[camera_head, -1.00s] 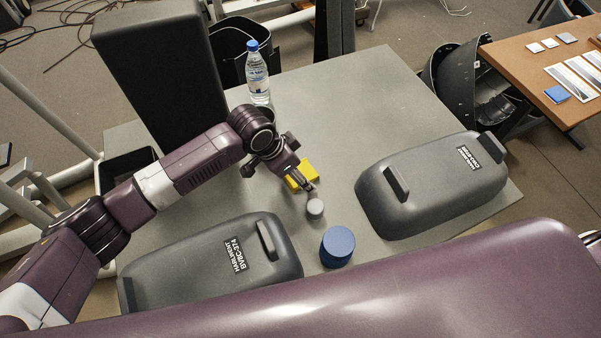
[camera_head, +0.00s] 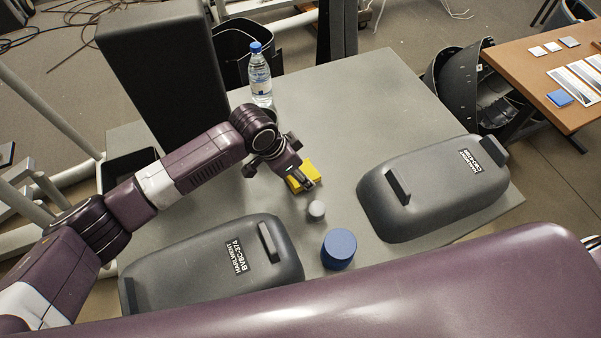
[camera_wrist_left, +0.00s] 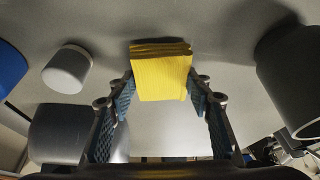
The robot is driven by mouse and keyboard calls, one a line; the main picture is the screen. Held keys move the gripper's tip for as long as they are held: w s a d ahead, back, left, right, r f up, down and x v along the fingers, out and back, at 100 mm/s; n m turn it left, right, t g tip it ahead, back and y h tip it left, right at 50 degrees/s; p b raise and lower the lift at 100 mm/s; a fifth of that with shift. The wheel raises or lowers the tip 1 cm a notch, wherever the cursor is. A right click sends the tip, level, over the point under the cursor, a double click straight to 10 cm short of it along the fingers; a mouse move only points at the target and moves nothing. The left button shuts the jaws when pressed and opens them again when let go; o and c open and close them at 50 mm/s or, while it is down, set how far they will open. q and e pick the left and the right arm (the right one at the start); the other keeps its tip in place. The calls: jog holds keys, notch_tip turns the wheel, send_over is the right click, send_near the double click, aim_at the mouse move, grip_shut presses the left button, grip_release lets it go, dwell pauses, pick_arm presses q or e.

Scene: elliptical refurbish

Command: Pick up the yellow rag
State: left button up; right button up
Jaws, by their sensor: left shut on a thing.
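The yellow rag (camera_head: 306,172) is a folded, block-like bundle over the grey table, near its middle. My left gripper (camera_head: 303,181) reaches it from the left and is shut on it. In the left wrist view the yellow rag (camera_wrist_left: 162,74) sits between the two fingertips of my left gripper (camera_wrist_left: 161,92), with a finger at each side. Whether the rag touches the table is hard to tell. My right gripper is not in view.
A small grey cylinder (camera_head: 316,210) and a blue cylinder (camera_head: 338,248) stand close in front of the rag. Two dark grey covers (camera_head: 215,268) (camera_head: 432,188) lie left and right. A water bottle (camera_head: 260,78) stands behind. The table's back right (camera_head: 365,95) is clear.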

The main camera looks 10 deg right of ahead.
pick_arm(q)
notch_tip(320, 180, up, 19)
jog(key=shift+r+b, duration=0.15)
jog(key=shift+b, duration=0.25)
